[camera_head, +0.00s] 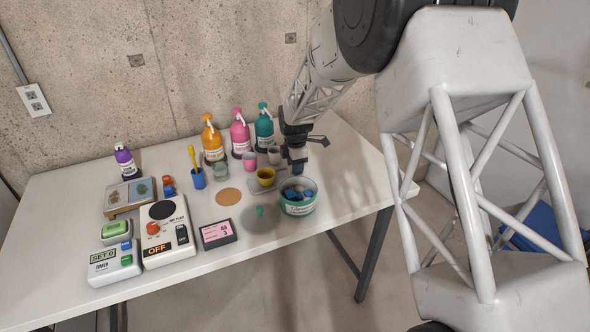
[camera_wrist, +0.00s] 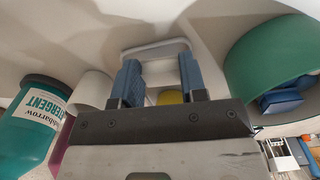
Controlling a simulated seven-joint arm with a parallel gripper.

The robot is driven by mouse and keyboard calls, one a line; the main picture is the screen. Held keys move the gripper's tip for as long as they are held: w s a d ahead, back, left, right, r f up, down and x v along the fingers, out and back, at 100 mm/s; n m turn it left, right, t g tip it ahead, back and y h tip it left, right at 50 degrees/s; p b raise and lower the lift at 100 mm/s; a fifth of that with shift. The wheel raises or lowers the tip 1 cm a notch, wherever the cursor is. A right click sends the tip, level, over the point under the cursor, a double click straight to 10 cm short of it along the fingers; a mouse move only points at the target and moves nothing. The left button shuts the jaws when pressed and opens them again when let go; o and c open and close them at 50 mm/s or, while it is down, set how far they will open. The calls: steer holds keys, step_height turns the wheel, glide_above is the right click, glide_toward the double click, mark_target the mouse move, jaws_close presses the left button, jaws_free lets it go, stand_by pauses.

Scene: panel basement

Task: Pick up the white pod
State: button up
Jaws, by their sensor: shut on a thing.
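My gripper (camera_wrist: 158,72) points its two blue fingers away from the wrist camera. A white, rounded piece, the white pod (camera_wrist: 155,48), sits at the fingertips, and the fingers are shut on it. In the head view my gripper (camera_head: 297,168) is above the table, just behind the green bowl. The pod cannot be made out there. The green bowl (camera_head: 301,208) holds several blue pods and stands just in front of the gripper. It also shows at the right of the wrist view (camera_wrist: 250,60).
A yellow cup (camera_head: 265,177), a pink cup (camera_head: 249,161) and a teal detergent bottle (camera_head: 264,130) stand near the gripper. A teal pod (camera_head: 259,211) lies left of the bowl.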

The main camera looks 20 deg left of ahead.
step_height(320, 180, up, 8)
steer(key=shift+r, duration=0.1)
stand_by(0.4)
stand_by(0.5)
steer(key=s+a+r+n, duration=0.1)
steer(key=s+a+r, duration=0.2)
steer(key=s+a, duration=0.3)
steer(key=shift+a, duration=0.55)
steer(key=shift+f, duration=0.2)
steer(key=shift+f, duration=3.95)
